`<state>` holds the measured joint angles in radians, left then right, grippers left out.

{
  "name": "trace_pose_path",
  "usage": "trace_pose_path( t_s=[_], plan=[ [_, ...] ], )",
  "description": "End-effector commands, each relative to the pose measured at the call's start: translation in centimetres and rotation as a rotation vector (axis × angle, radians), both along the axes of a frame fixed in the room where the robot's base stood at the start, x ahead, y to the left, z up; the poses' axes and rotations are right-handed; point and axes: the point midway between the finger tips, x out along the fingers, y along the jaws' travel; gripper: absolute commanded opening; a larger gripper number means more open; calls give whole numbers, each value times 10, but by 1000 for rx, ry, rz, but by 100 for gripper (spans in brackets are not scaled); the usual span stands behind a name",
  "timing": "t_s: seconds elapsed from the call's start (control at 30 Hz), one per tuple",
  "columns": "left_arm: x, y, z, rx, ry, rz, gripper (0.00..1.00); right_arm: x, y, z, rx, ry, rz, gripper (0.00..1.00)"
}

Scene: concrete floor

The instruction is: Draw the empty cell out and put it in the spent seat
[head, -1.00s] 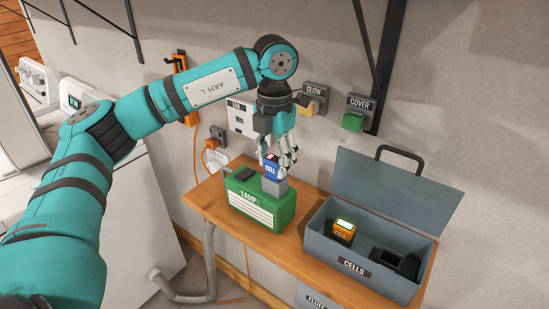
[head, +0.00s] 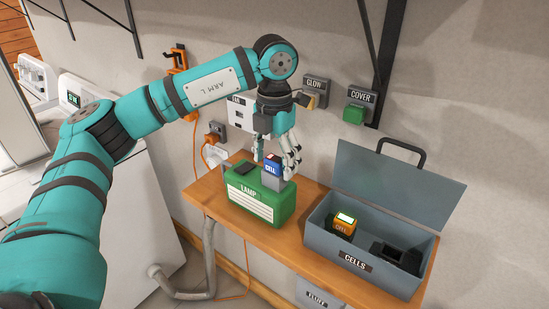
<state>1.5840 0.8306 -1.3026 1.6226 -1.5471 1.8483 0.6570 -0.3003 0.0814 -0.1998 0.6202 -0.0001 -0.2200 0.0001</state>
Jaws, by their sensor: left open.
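A blue cell marked CELL (head: 272,171) with a red patch near its top sits upright in a grey holder on the green lamp box marked LAMP (head: 262,208). My left gripper (head: 276,163) points down over the cell, with its pale fingers open around it; I cannot tell whether they touch it. An orange cell (head: 342,225) with a lit, pale top stands in the left part of the open grey CELLS box (head: 384,274). A dark, empty-looking seat (head: 392,256) is at the right in that box. My right gripper is out of view.
The CELLS box lid (head: 400,188) stands open against the wall side. Lamp and box share a narrow wooden shelf (head: 292,243), with a small gap between them. GLOW (head: 313,90) and COVER (head: 358,105) switches are on the wall behind. An orange cord hangs at the left.

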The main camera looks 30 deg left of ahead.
Motion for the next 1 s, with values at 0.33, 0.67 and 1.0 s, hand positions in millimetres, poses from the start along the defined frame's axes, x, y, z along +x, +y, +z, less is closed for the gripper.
trace_pose_path(
  t_s=[0.33,0.67,1.0],
  plan=[
    [1,0,26,-1,-4,0,69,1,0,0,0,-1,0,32],
    [0,0,71,0,-1,0,69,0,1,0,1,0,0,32],
    [0,0,75,0,0,0,69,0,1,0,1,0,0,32]
  ],
)
